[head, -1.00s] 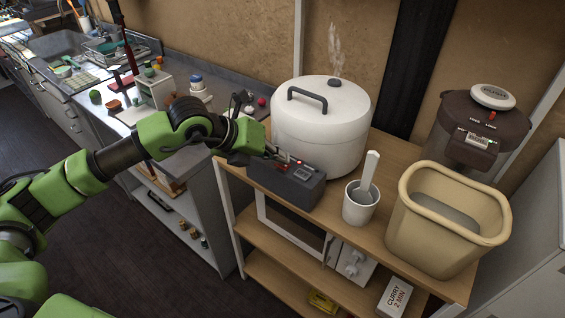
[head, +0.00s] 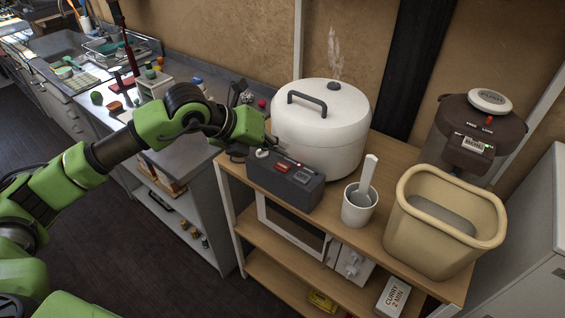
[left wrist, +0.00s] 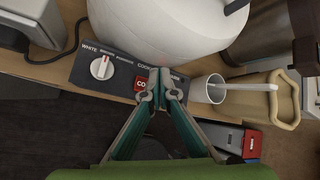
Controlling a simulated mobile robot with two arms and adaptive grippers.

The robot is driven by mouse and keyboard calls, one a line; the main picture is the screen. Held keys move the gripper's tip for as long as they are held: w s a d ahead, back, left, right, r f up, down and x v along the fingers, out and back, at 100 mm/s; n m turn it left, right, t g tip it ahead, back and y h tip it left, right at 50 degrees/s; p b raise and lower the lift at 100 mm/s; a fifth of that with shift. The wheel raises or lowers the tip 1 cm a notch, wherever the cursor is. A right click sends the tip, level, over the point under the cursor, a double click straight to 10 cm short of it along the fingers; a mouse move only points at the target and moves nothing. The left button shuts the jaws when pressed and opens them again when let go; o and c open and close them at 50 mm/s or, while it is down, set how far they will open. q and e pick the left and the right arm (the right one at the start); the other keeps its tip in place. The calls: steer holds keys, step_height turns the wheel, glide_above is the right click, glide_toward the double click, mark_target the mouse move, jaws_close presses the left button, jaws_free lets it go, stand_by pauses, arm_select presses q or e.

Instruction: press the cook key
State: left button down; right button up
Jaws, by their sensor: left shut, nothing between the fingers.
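A grey control box (head: 285,181) stands in front of the white steaming pot (head: 325,130) on a wooden shelf. The box carries a pale dial (head: 262,154) and a red key (head: 282,168). In the left wrist view the red cook key (left wrist: 140,84) is partly covered by my fingertips; only "CO" shows on it. The dial (left wrist: 102,67) is to its left. My left gripper (head: 268,141) is shut and empty, beside the pot near the dial end of the box. In the head view it looks apart from the key. My right gripper is not in view.
A white cup (head: 359,212) with a paddle and a beige bin (head: 445,235) stand to the right of the box. A brown dispenser (head: 478,130) stands behind the bin. A counter with small items lies left of the shelf.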

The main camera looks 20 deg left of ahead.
arm_select(q)
steer(key=shift+r+p, duration=0.55)
steer(key=shift+r, duration=0.95)
steer(key=shift+d, duration=0.1)
